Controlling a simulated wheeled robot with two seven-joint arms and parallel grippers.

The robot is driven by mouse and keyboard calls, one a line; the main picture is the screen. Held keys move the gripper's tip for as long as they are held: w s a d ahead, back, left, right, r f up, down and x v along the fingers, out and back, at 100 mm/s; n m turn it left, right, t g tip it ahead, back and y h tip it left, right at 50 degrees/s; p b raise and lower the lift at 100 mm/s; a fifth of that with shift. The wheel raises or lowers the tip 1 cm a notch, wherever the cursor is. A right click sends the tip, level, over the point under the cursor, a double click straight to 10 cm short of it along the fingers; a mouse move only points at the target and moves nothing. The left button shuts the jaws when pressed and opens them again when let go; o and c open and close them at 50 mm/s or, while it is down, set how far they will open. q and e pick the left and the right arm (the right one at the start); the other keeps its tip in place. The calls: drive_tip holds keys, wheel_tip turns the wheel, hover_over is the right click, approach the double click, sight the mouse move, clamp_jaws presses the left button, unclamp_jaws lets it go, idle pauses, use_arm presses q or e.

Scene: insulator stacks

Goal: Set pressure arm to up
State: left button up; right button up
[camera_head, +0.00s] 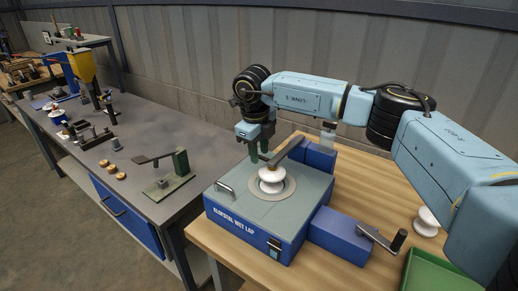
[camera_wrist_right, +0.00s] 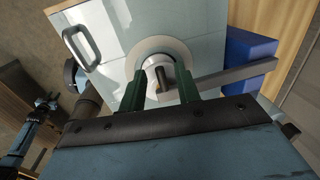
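The blue lapping machine (camera_head: 250,225) stands on the wooden table. Its pressure arm (camera_head: 287,150) is a grey bar reaching from the back right over a white insulator (camera_head: 271,182) on the round plate. I cannot tell whether the bar touches the insulator. My right gripper (camera_head: 261,152) points down at the bar's free end. In the right wrist view its green fingers (camera_wrist_right: 162,92) stand apart, with a dark, brass-coloured knob (camera_wrist_right: 164,82) between them and the bar (camera_wrist_right: 238,74) running off right. A clear gap shows by the left finger. My left gripper is out of view.
A crank handle (camera_head: 383,238) sticks out from the machine's right side. A green tray (camera_head: 432,272) and another white insulator (camera_head: 427,221) are on the right of the table. A grey bench (camera_head: 185,135) with small tools and fixtures is on the left.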

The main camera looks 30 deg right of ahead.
clamp_jaws()
drive_tip(key=shift+r, duration=0.1)
idle(0.3)
